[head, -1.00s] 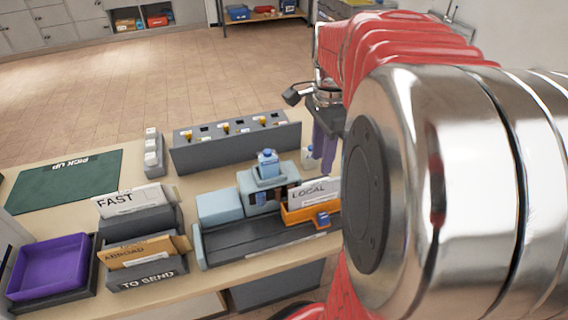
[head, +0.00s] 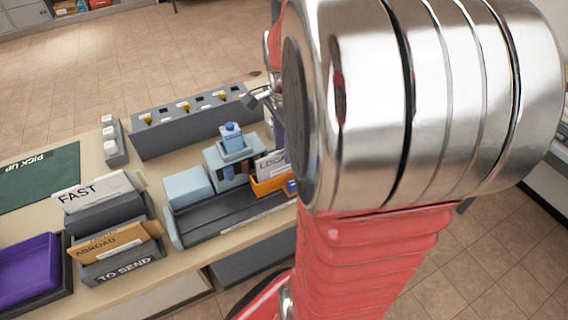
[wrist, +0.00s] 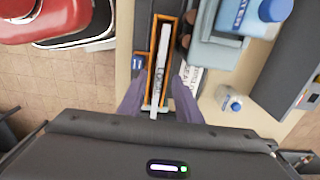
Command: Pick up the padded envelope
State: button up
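A white envelope marked LOCAL (head: 268,164) stands upright in an orange holder (head: 270,184). From above, the wrist view shows it as a thin white strip (wrist: 161,62) inside the orange frame. My gripper (wrist: 159,88) is open, its two purple fingers apart to either side of this holder in the picture; I cannot tell their height above it. In the head view my arm hides most of the gripper. A brown envelope marked ABROAD (head: 103,245) and a white one marked FAST (head: 91,192) stand in the grey sorter at left. I cannot tell which envelope is padded.
A light-blue device with a blue-capped bottle (head: 232,138) stands beside the holder. A long grey box with yellow parts (head: 195,121) lies behind. A purple tray (head: 30,268) and green PICK UP mat (head: 42,178) are at left. A small bottle (wrist: 229,100) stands right of the fingers.

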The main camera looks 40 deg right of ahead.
aim_at(285, 165)
notch_tip(285, 165, down, 4)
jog(key=shift+s+a+f, duration=0.1)
jog(key=shift+f, duration=0.05)
dwell(0.6)
grip_shut()
